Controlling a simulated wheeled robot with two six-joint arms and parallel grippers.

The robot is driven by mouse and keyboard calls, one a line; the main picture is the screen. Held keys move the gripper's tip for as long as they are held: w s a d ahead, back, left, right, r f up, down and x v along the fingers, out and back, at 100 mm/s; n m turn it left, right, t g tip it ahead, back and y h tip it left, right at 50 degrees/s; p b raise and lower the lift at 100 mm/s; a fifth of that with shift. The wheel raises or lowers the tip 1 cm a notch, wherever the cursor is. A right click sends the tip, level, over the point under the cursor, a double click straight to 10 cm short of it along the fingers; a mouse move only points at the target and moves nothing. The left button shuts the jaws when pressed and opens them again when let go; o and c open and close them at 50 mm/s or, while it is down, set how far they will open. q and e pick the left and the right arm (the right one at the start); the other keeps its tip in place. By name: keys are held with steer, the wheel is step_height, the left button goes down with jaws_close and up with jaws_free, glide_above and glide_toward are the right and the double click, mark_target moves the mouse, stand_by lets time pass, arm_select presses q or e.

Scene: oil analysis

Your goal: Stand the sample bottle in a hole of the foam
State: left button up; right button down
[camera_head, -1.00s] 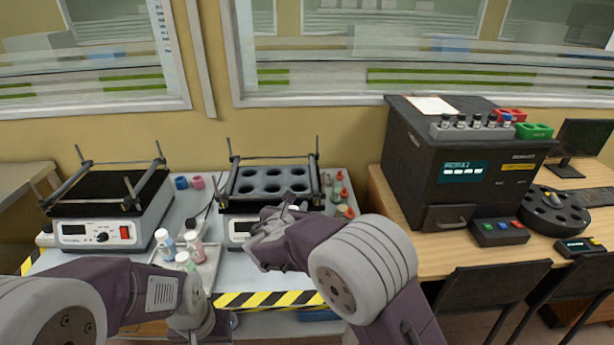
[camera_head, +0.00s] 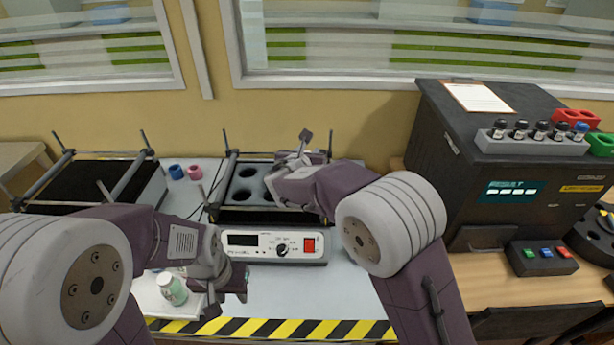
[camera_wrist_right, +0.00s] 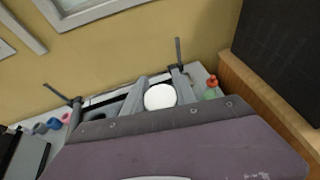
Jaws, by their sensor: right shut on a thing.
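The grey foam (camera_head: 235,193) with round holes lies in the shaker frame behind a white control panel. My right gripper (camera_head: 295,160) is over the right part of the foam and hides several of its holes. In the right wrist view its fingers (camera_wrist_right: 158,93) are shut on the sample bottle, of which only the round white cap (camera_wrist_right: 160,97) shows. The bottle's lower part is hidden, so I cannot tell whether it is in a hole or above one. My left gripper (camera_head: 226,290) hangs low in front of the panel, near the white tray; its jaws are unclear.
A bottle with a greenish label (camera_head: 172,289) stands on the white tray (camera_head: 150,297). A second shaker (camera_head: 85,185) is at the left, with blue and pink rings (camera_head: 185,172) between. The black analyser (camera_head: 450,150) stands at the right. A red-capped bottle (camera_wrist_right: 212,84) is right of the foam.

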steer(key=f, duration=0.2)
steer(key=f+b, duration=0.1)
steer(key=f, duration=0.1)
steer(key=shift+s+f, duration=0.2)
steer(key=shift+f, duration=0.05)
steer(key=shift+w+f, duration=0.15)
steer(key=shift+f, duration=0.05)
steer(key=c, duration=1)
jaws_free()
